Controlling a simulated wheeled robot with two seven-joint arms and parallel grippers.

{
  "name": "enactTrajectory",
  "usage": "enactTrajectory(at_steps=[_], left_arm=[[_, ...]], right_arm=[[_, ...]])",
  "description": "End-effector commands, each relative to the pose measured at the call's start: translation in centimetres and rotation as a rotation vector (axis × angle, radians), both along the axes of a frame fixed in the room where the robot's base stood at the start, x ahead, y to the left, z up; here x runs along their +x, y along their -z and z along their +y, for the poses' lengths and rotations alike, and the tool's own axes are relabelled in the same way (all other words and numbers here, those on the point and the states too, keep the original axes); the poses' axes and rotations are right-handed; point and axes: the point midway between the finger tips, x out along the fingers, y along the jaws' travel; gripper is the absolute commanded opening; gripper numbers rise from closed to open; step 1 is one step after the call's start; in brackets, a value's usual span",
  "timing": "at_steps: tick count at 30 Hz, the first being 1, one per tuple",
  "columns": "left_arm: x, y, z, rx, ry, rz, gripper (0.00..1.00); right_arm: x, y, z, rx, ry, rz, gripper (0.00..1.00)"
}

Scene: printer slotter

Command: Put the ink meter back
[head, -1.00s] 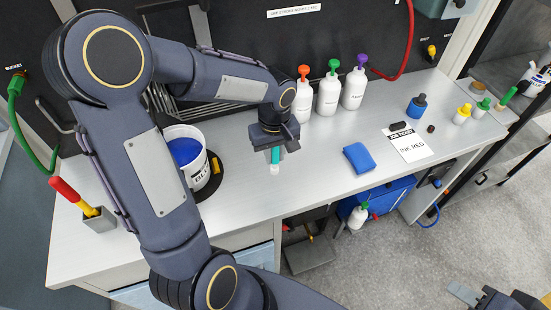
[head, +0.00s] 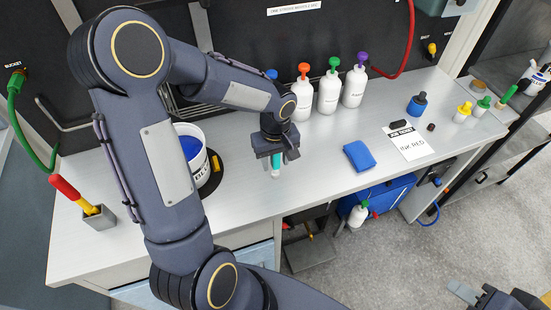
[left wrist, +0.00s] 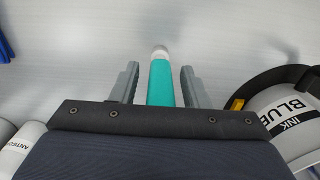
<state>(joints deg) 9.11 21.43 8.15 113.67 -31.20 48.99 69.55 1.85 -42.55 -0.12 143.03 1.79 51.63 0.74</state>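The ink meter seems to be the slim teal stick with a whitish tip (head: 276,171), near the front of the bench, right of the bucket. My left gripper (head: 277,158) is over it, pointing down. In the left wrist view, the teal stick (left wrist: 161,82) lies between the two fingers (left wrist: 159,68), with a gap on each side, so the gripper looks open around it. The stick's upper part is hidden by the gripper; I cannot tell whether its tip touches the bench. My right gripper (head: 490,297) is at the bottom right, partly cut off, away from the bench.
A white ink bucket (head: 196,160) stands left of the gripper. Several white bottles (head: 328,93) stand behind it. A blue cloth (head: 359,155) and a job ticket (head: 411,147) lie to the right. A grey holder (head: 99,217) with a red-and-yellow tool stands at far left.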

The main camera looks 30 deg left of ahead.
Motion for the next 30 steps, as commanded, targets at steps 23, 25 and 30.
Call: enactTrajectory(at_steps=[23,25,30], left_arm=[[0.1,-10.5,0.0,0.000,0.001,-0.005,0.41],[0.1,-11.3,0.0,0.001,0.000,-0.003,0.41],[-0.6,-12.6,0.0,-0.009,0.020,-0.013,0.41]], right_arm=[[0.0,0.0,0.0,0.000,0.000,0.000,0.36],[0.0,0.0,0.0,0.000,0.000,0.000,0.36],[0.0,0.0,0.0,0.000,0.000,0.000,0.36]])
